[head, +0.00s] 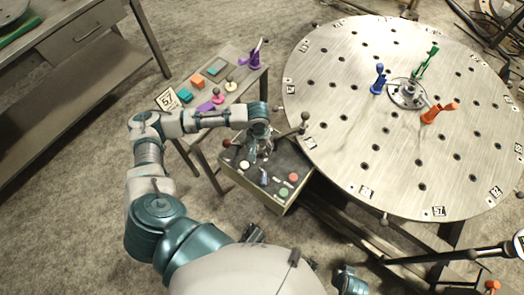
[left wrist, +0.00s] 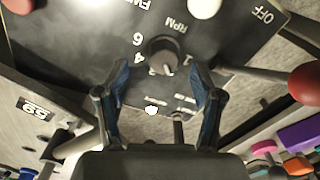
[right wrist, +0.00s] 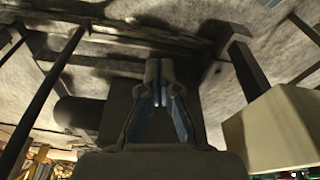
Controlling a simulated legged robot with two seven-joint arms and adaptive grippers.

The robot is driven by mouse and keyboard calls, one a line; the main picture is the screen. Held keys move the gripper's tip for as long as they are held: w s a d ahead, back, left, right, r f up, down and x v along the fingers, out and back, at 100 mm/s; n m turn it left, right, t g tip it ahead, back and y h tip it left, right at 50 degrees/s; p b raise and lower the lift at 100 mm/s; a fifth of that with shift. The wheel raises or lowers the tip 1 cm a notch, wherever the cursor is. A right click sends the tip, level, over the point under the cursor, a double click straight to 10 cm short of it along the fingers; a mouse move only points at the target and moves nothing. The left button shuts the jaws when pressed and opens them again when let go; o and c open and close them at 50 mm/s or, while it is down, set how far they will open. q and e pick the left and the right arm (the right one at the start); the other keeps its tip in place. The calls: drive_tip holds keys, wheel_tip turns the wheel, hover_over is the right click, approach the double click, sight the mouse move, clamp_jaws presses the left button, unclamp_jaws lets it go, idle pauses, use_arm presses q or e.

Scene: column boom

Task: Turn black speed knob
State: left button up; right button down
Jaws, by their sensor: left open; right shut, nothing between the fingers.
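The black speed knob (left wrist: 161,56) shows in the left wrist view, on a dark control panel (left wrist: 80,40) beside the letters RPM and a ring of numbers. My left gripper (left wrist: 158,72) is open, with one blue-padded finger on each side of the knob; I cannot tell whether they touch it. In the head view my left gripper (head: 256,152) is over the far part of the control box (head: 240,180), and it hides the knob there. My right gripper (right wrist: 165,92) is shut and empty in the right wrist view, away from the panel.
A red-tipped lever (left wrist: 303,82) sticks out close to the left gripper's right finger. Red and green buttons (head: 284,192) sit on the box's near side. A large round metal table (head: 400,150) stands to the right, and a small table (head: 245,90) with coloured parts is behind.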

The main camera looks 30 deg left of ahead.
sight(258, 151)
use_arm(q)
drive_tip(key=a+f, duration=0.1)
drive_tip(key=f, duration=0.2)
drive_tip(key=shift+a+f, duration=0.1)
drive_tip(key=shift+a, duration=0.3)
drive_tip(key=shift+a+f+b, duration=0.1)
drive_tip(key=shift+f+b, duration=0.25)
drive_tip(key=shift+f, duration=0.1)
drive_tip(key=shift+d, duration=0.55)
drive_tip(key=shift+d+r, duration=0.3)
drive_tip(key=shift+d, duration=0.5)
drive_tip(key=c, duration=0.8)
drive_tip(key=shift+s+a, duration=0.1)
drive_tip(key=shift+a, duration=0.35)
drive_tip(key=c, duration=0.3)
drive_tip(key=shift+a+f, duration=0.25)
drive_tip(key=shift+a, duration=0.3)
drive_tip(key=shift+c, duration=0.3)
drive_tip(key=shift+d, duration=0.55)
drive_tip(key=shift+a, duration=0.1)
use_arm(e)
drive_tip(key=v, duration=0.3)
drive_tip(key=shift+s+r, duration=0.1)
drive_tip(key=shift+r, duration=0.05)
